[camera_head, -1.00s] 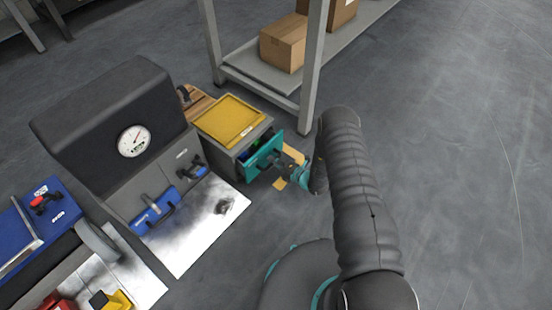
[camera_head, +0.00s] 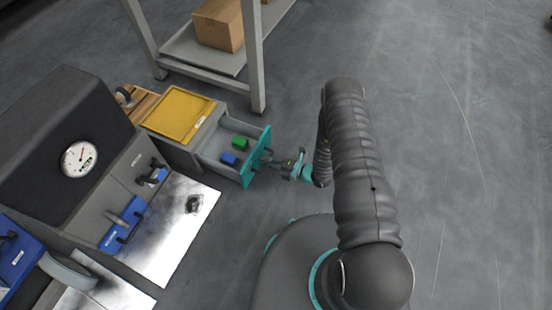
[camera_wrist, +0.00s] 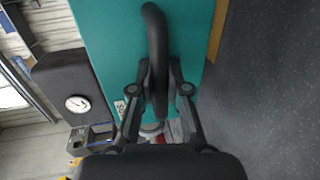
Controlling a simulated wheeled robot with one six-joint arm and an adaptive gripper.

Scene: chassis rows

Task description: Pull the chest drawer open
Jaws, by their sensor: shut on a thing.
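The chest (camera_head: 172,148) is a low grey box with a yellow tray top (camera_head: 178,114). Its drawer (camera_head: 211,152) stands well out, showing a green block (camera_head: 240,143) and a blue block (camera_head: 229,159) inside. The drawer's teal front (camera_head: 257,157) faces my arm and fills much of the wrist view (camera_wrist: 110,40). My gripper (camera_head: 272,160) is at the middle of that front. In the wrist view my gripper (camera_wrist: 159,88) is shut on the dark curved handle (camera_wrist: 156,45), with a finger on each side of it.
A dark machine with a round gauge (camera_head: 80,158) and a blue-handled panel (camera_head: 124,224) stands left of the chest. A shelf rack (camera_head: 200,55) with a cardboard box (camera_head: 218,24) stands behind. The floor to the right is clear.

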